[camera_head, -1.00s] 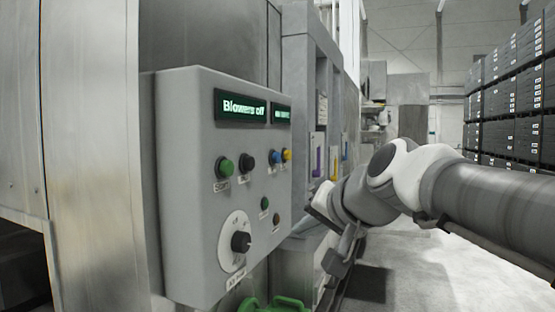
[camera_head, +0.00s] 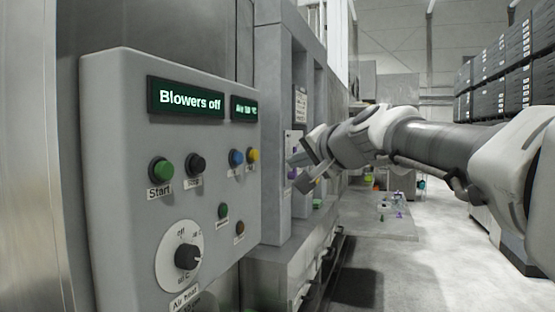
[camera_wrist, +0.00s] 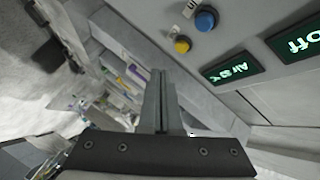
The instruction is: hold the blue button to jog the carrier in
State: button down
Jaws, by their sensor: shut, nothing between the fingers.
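The blue button (camera_head: 236,158) sits on the grey control panel (camera_head: 130,120), just left of a yellow button (camera_head: 253,154). The blue button also shows at the top of the wrist view (camera_wrist: 205,19), with the yellow button (camera_wrist: 183,44) beside it. My gripper (camera_head: 303,173) is to the right of the panel, apart from the blue button. In the wrist view its fingers (camera_wrist: 160,78) are together and empty, and they point past the panel's edge. No contact with any button shows.
The panel also has a green start button (camera_head: 161,169), a black button (camera_head: 195,165), small lamps and an air heat knob (camera_head: 188,256). Its display (camera_head: 186,97) reads "Blowers off". Dark stacked crates (camera_head: 500,75) stand at the right. The floor (camera_head: 440,250) is clear at the right.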

aim_at(239, 158)
jog(key=shift+a, duration=0.15)
jog(key=w+a+p, duration=0.3)
jog(key=a+p, duration=0.2)
jog(key=a, duration=0.3)
jog(key=shift+p, duration=0.3)
jog(key=shift+a, duration=0.15)
dwell(1.9)
jog(key=shift+w+a, duration=0.1)
jog(key=shift+a, duration=0.2)
